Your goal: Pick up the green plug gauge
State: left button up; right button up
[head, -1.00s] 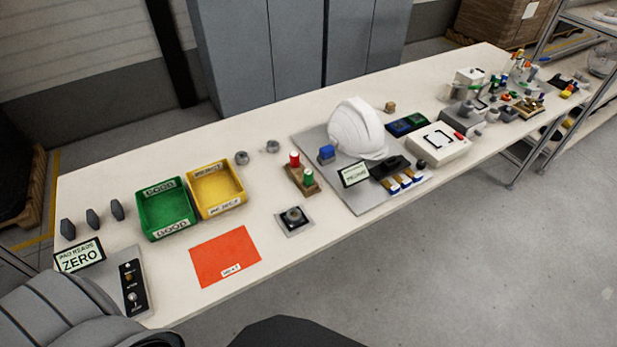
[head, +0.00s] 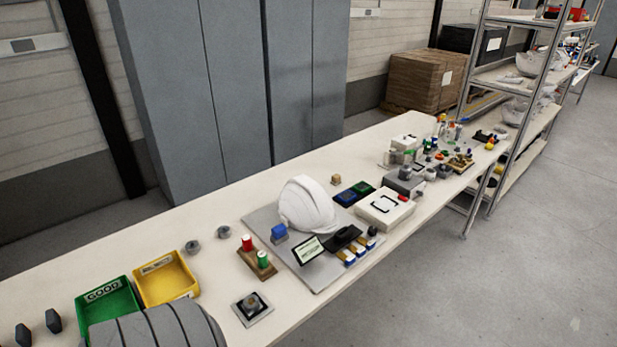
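The green plug gauge (head: 263,259) stands upright beside a red plug gauge (head: 247,243) on a small brown wooden block (head: 257,265). The block is on the white table, just left of the grey plate that carries the white helmet shell (head: 306,205). A grey ribbed part of my own arm (head: 158,328) shows at the bottom left. Neither gripper's fingers are in view.
A green bin (head: 107,297) and a yellow bin (head: 166,279) stand left of the block. A small dark fixture on a plate (head: 252,307) lies in front. The grey plate (head: 316,285) holds several items. A metal shelf rack (head: 481,130) stands at the right.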

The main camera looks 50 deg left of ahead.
aim_at(261, 256)
jog(key=z, duration=0.05)
jog(key=i, duration=1.8)
jog(key=u, duration=3.15)
